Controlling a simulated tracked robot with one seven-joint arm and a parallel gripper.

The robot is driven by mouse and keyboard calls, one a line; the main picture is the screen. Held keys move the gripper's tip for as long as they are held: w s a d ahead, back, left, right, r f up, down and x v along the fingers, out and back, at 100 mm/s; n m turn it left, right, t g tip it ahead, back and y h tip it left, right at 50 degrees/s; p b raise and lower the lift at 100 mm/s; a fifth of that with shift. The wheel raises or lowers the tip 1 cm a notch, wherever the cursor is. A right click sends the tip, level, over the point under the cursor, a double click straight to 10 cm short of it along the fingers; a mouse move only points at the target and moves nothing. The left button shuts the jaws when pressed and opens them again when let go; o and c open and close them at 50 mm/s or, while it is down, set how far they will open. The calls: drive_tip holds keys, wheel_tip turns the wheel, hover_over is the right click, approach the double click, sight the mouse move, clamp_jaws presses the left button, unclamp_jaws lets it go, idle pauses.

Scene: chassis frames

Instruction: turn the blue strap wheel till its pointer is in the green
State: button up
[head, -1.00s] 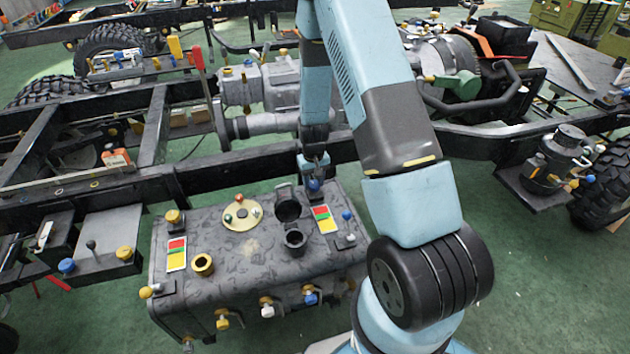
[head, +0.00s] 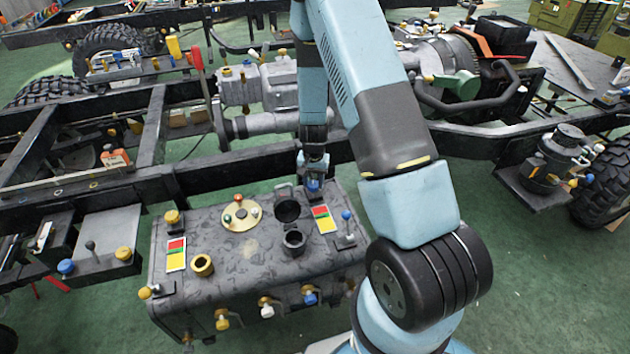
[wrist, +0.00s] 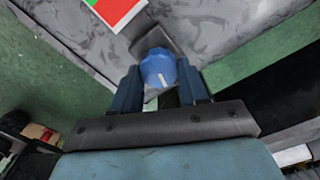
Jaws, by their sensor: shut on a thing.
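The blue strap wheel (wrist: 158,66) is a lobed knob at the far edge of the dark tank, standing on a grey bracket. It also shows in the head view (head: 314,186), small and partly hidden by my gripper (wrist: 160,74). The gripper is shut on the wheel, one finger on each side. A white pointer line (wrist: 164,80) on the wheel's face points toward the gripper's palm in the wrist view. A colour card (head: 324,218) with red, yellow and green lies nearby on the tank; in the wrist view only its red, green and white parts show.
The dark tank (head: 225,285) carries another colour card (head: 176,254), a brass plate (head: 241,215), black cups and several coloured knobs. Another blue knob (head: 346,215) stands on its right side. The black chassis rail (head: 240,166) runs close behind my gripper.

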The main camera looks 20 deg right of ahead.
sight(314, 183)
idle(0.4)
drive_tip(key=o, duration=1.1)
drive_tip(key=shift+c, duration=0.2)
drive_tip(key=shift+r, duration=0.1)
wheel_tip(314, 183, up, 14)
drive_tip(key=shift+f, duration=0.25)
